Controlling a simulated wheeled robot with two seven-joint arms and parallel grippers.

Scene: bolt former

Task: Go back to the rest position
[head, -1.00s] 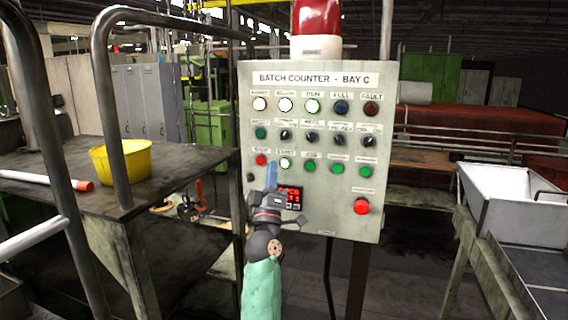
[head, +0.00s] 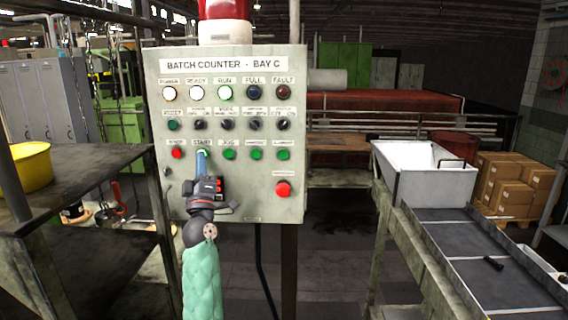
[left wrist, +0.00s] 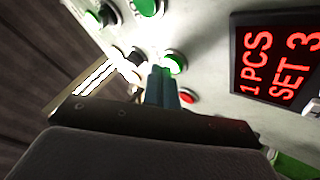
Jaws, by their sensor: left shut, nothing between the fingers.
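The grey batch counter panel (head: 225,62) stands upright ahead of me in the head view. My left gripper (head: 201,162) is shut and empty, its blue fingers pointing up at the panel. Its tips overlap the lit green START button (head: 202,153). In the left wrist view the shut fingers (left wrist: 163,75) end right beside a glowing green button (left wrist: 176,62); I cannot tell whether they touch it. The red display (left wrist: 278,65) reads "1 PCS SET 3" there; in the head view my gripper partly hides it. My right gripper is not in view.
A dark workbench (head: 90,165) with a yellow bowl (head: 24,165) stands at left. At right are a white hopper (head: 425,180), a conveyor (head: 485,285) and cardboard boxes (head: 513,180). A red mushroom button (head: 283,189) sits low on the panel. Open floor shows between panel and conveyor.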

